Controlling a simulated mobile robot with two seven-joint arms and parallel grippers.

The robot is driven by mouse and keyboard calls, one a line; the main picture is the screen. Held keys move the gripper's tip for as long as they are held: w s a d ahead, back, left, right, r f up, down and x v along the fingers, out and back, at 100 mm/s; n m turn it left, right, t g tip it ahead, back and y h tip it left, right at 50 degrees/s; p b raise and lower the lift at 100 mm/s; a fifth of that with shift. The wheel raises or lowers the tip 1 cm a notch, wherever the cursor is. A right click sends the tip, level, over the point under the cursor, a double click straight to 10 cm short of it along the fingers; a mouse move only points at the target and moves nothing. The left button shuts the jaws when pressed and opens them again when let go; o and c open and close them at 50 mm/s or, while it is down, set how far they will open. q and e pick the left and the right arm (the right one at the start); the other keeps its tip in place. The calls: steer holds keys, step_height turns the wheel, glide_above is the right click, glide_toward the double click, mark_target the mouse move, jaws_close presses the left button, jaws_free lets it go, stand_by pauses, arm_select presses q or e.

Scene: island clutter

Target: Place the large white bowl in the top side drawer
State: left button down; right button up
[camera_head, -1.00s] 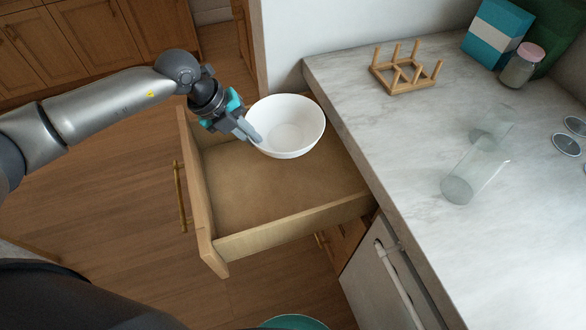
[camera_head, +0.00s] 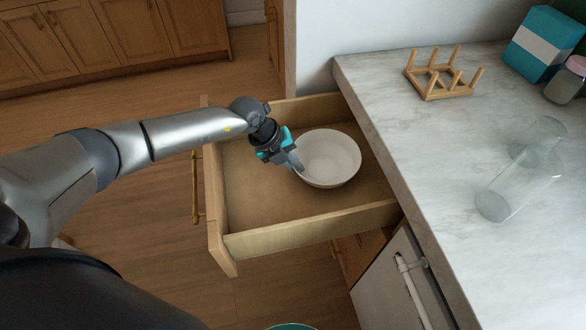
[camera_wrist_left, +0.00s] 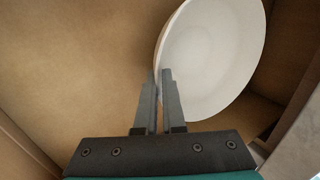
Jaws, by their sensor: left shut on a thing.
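The large white bowl (camera_head: 332,158) is inside the open top side drawer (camera_head: 308,225), toward its back right. In the head view it looks upright; I cannot tell whether its base touches the drawer floor. My left gripper (camera_head: 297,165) is shut on the bowl's left rim. In the left wrist view the fingers (camera_wrist_left: 159,80) pinch the rim of the bowl (camera_wrist_left: 215,55), with the brown drawer floor (camera_wrist_left: 75,60) behind it. My right gripper is not in view.
The marble counter (camera_head: 440,150) borders the drawer on the right. On it are a wooden rack (camera_head: 440,85), a clear glass vessel (camera_head: 510,190), a jar (camera_head: 565,82) and a blue and white box (camera_head: 543,45). The drawer's left and front floor is bare.

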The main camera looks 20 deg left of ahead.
arm_select(q)
steer(key=shift+s+a+f, duration=0.15)
steer(key=shift+a+f, duration=0.05)
steer(key=shift+f, duration=0.3)
steer(key=shift+f, duration=0.1)
steer(key=c, duration=1.1)
jaws_free()
steer(key=shift+o, duration=0.5)
steer(key=shift+s+a+r, duration=0.1)
steer(key=shift+a+r, duration=0.1)
steer(key=shift+r, duration=0.25)
steer(key=p+v, duration=0.3)
steer(key=v, duration=0.8)
steer(key=shift+r, duration=0.15)
